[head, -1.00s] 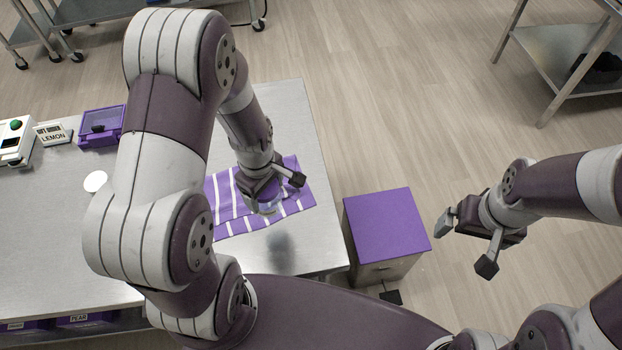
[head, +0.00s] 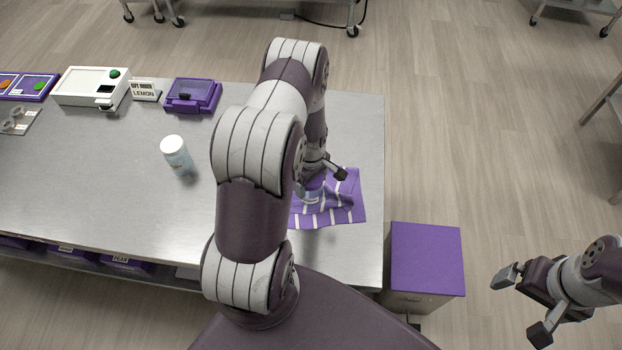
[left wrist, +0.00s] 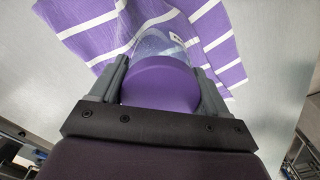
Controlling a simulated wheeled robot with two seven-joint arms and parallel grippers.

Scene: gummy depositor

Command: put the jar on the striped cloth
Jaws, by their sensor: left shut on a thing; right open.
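The jar (left wrist: 160,82) has a purple lid and a clear body with a small label. My left gripper (head: 318,182) is shut on it, with one finger on each side in the left wrist view. The striped cloth (head: 345,205), purple with white stripes, lies near the right end of the steel table and looks rumpled around the jar. It also shows in the left wrist view (left wrist: 205,28). The jar is over the cloth; I cannot tell whether its hidden base touches it. My right gripper (head: 522,300) is open and empty, off the table to the right.
A white-lidded container (head: 177,155) stands on the table (head: 110,200) left of my left arm. A purple box (head: 192,96), a lemon sign (head: 145,90) and a white device (head: 90,88) line the back edge. A purple-topped cabinet (head: 427,258) stands right of the table.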

